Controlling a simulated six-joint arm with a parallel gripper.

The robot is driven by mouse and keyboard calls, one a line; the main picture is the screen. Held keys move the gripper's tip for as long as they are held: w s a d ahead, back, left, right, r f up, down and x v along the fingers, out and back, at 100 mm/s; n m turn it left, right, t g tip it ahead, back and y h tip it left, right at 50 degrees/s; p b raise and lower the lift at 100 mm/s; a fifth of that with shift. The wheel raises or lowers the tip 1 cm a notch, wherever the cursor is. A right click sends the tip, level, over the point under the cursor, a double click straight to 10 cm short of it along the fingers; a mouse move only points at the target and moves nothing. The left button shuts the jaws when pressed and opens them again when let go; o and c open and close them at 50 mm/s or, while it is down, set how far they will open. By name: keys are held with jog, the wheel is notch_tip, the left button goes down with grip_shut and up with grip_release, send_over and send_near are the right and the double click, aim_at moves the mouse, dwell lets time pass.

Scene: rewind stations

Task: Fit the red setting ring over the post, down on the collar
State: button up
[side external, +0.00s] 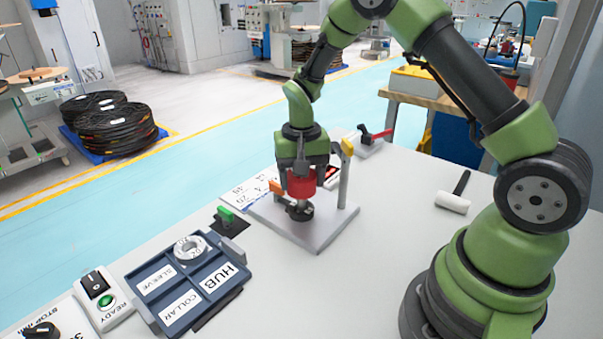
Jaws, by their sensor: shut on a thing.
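The red setting ring (301,188) is held between the fingers of my gripper (301,182), which points straight down. The ring is above the dark collar (299,213) on the grey base plate (322,235). A short length of the pale post (302,203) shows between the ring and the collar, so the ring is not touching the collar. The ring hides the post's upper part, and I cannot tell whether the ring is around the post or just over its tip.
An upright with a yellow top (346,148) stands close to my gripper on the right. A blue tray (160,277) with a metal ring (190,248) lies front left. A white-headed mallet (453,203) lies right.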

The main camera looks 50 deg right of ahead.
aim_at(302, 194)
jog(key=shift+f, duration=2)
jog(key=o, duration=1)
jog(key=shift+o, duration=0.2)
notch_tip(302, 194, up, 10)
jog(key=shift+f, duration=0.1)
jog(key=s+a+r+n+t, duration=0.1)
jog(key=s+a+r+t, duration=0.1)
jog(key=s+r, duration=0.35)
jog(key=s+a+r+n+t, duration=0.1)
jog(key=s+a+r+t, duration=0.15)
jog(key=r, duration=0.55)
jog(key=s+a+r+n+t+y, duration=0.1)
jog(key=s, duration=0.5)
jog(key=s+a+r+n+t+y, duration=0.1)
jog(key=s+a, duration=0.1)
jog(key=s, duration=0.3)
jog(key=shift+s+r+t, duration=0.35)
jog(key=shift+r, duration=0.05)
